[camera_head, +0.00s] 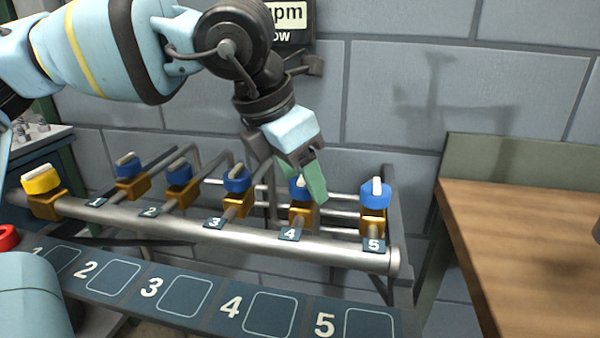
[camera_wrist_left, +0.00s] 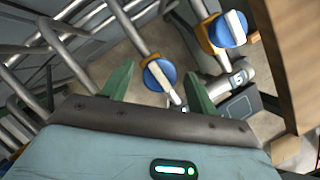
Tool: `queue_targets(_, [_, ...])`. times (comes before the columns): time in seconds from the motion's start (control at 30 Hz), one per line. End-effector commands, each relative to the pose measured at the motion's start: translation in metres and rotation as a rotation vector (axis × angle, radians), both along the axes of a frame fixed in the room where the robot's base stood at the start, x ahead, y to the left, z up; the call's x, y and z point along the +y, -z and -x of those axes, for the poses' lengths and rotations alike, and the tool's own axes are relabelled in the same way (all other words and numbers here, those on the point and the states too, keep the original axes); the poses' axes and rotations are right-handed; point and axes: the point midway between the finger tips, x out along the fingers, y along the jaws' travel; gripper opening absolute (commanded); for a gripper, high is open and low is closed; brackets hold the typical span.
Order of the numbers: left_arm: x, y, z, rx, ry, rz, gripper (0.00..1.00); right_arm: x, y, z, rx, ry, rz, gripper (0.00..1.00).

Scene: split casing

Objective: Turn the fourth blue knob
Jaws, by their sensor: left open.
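The fourth blue knob (camera_head: 299,188) sits on a brass valve above the plate marked 4 (camera_head: 290,234). My left gripper (camera_head: 312,180) is open just above and beside this knob, and its green fingers partly hide it in the head view. In the left wrist view the fourth knob (camera_wrist_left: 159,75) shows a white bar across its blue face. It lies between and beyond the two green fingertips (camera_wrist_left: 158,88); I cannot tell if they touch it. The fifth blue knob (camera_head: 376,193) stands to the right; it also shows in the wrist view (camera_wrist_left: 229,28).
Blue knobs 1 (camera_head: 128,166), 2 (camera_head: 179,173) and 3 (camera_head: 237,179) line the steel pipe (camera_head: 180,221) to the left, with a yellow knob (camera_head: 41,179) at its end. A numbered dark panel (camera_head: 190,295) runs in front. A wooden table (camera_head: 530,240) stands right.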

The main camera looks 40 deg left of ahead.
Motion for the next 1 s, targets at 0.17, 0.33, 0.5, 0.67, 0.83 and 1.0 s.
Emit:
queue_targets(0.17, [0.0, -0.0001, 0.0002, 0.0, 0.0, 0.0, 0.43, -0.0003, -0.0009, -0.0036, -0.007, -0.001, 0.0, 0.36])
queue_targets(0.33, [0.0, -0.0001, 0.0002, 0.0, 0.0, 0.0, 0.21, -0.0004, -0.0009, -0.0035, -0.007, 0.0, 0.001, 0.36])
queue_targets(0.5, [0.0001, -0.0002, 0.0002, 0.001, 0.003, 0.001, 0.14, -0.0005, -0.001, -0.0023, -0.005, 0.0, 0.002, 0.36])
queue_targets(0.67, [0.0004, -0.0006, 0.0003, 0.001, 0.031, 0.001, 0.14, -0.0005, -0.0013, 0.0013, 0.001, 0.0, 0.002, 0.36])
queue_targets(0.83, [0.001, -0.001, -0.0001, 0.0, 0.11, 0.001, 0.14, -0.0004, -0.0025, 0.004, 0.006, 0.0, 0.001, 0.36])
queue_targets(1.0, [0.0021, -0.002, -0.0009, -0.002, 0.239, 0.001, 0.14, -0.0002, -0.0048, 0.0038, 0.004, 0.0, 0.001, 0.36])
